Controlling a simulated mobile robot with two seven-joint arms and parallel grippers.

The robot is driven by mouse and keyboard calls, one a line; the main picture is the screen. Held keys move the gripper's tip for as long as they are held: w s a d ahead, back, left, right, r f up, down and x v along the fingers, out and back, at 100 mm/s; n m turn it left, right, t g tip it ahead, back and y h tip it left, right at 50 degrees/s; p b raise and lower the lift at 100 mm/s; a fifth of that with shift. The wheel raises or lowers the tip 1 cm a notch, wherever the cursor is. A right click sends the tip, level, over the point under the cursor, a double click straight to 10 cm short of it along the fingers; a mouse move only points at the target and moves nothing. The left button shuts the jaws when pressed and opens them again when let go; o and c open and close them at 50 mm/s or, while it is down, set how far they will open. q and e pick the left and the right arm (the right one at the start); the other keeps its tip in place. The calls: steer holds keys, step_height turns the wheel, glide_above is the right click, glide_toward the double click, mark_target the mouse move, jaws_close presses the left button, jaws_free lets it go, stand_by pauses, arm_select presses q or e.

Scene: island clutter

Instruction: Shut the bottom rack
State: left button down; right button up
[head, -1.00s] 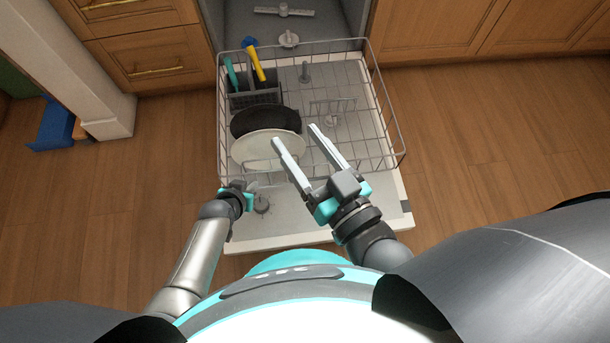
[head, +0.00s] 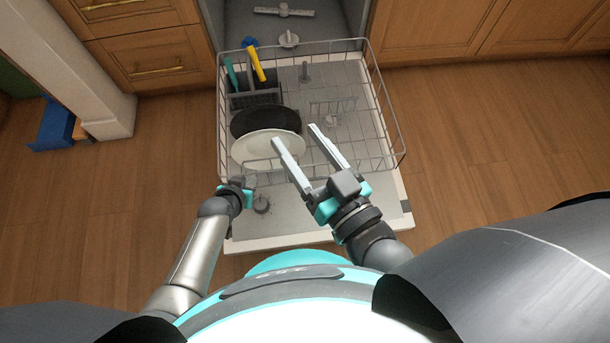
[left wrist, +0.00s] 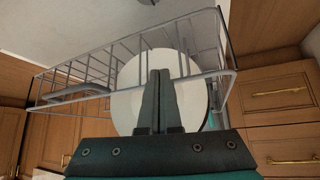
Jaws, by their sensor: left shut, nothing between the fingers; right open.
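The bottom rack (head: 394,132) is a grey wire basket, pulled out of the dishwasher over its open door (head: 290,238). It holds a white plate (head: 262,150), a black plate (head: 262,121) and a cutlery basket (head: 262,96). My left gripper (head: 243,183) is low at the rack's front left corner, mostly hidden by its own wrist. In the left wrist view its shut, empty fingers (left wrist: 161,78) point at the rack's wire front (left wrist: 205,77), with the white plate behind; contact cannot be told. My right gripper (head: 294,133) is open and empty above the rack's front edge.
The dishwasher cavity (head: 325,20) is open behind the rack. Wooden cabinets (head: 440,30) stand on both sides. A yellow-handled utensil (head: 256,63) and a teal one (head: 231,74) stick up from the cutlery basket.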

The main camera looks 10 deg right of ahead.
arm_select(q)
steer(key=shift+w+d+f, duration=0.15)
steer(key=shift+w+d, duration=0.1)
steer(key=shift+w, duration=0.35)
stand_by(0.8)
steer(key=shift+w, duration=0.1)
